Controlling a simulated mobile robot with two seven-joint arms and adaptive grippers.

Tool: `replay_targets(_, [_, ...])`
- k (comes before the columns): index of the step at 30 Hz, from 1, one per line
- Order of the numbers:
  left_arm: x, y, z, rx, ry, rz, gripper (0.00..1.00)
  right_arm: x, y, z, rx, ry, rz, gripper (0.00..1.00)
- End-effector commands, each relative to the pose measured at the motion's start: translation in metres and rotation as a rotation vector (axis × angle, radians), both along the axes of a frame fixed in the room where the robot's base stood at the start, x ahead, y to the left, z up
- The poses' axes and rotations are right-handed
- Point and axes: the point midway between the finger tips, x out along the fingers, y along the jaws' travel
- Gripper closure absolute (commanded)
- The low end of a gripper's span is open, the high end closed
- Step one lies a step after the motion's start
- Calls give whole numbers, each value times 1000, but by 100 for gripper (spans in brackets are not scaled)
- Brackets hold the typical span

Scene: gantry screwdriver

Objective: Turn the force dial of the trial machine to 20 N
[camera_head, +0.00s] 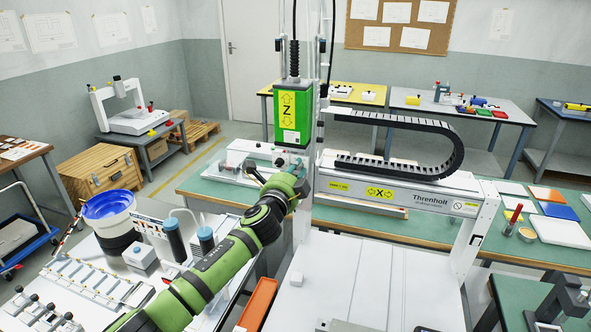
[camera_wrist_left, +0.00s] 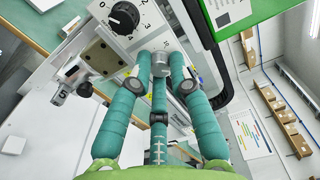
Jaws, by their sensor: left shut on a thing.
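My left gripper (camera_head: 286,178) is at the white panel of the machine, below the green Z unit (camera_head: 290,115). In the left wrist view its teal fingers (camera_wrist_left: 160,70) are shut around a short grey metal knob (camera_wrist_left: 160,58), touching its sides. A black round dial (camera_wrist_left: 124,17) with a white pointer mark and printed numbers sits apart from the fingers, up and left of the grey knob. The fingers hide part of the panel and any scale around the grey knob. I cannot tell which one is the force dial, nor read its setting. My right gripper does not show.
The white X rail (camera_head: 400,195) and black cable chain (camera_head: 450,150) stand right of my left gripper. A blue bowl feeder (camera_head: 107,205) and blue-topped containers stand left of my arm. An orange tray (camera_head: 257,305) lies below it. The white surface (camera_head: 345,275) has clear room.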

Motion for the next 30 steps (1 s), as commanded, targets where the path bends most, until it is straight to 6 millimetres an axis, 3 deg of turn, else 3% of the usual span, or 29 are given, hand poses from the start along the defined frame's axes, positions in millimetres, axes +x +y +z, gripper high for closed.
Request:
replay_targets(14, [0,0,3,14,-10,-1,100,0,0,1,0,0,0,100])
replay_targets(15, [0,0,3,13,-9,-1,76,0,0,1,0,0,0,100])
replay_targets(17, [0,0,3,13,-9,-1,56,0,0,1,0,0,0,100])
replay_targets(30, [-3,1,1,13,-6,0,56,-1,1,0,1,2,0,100])
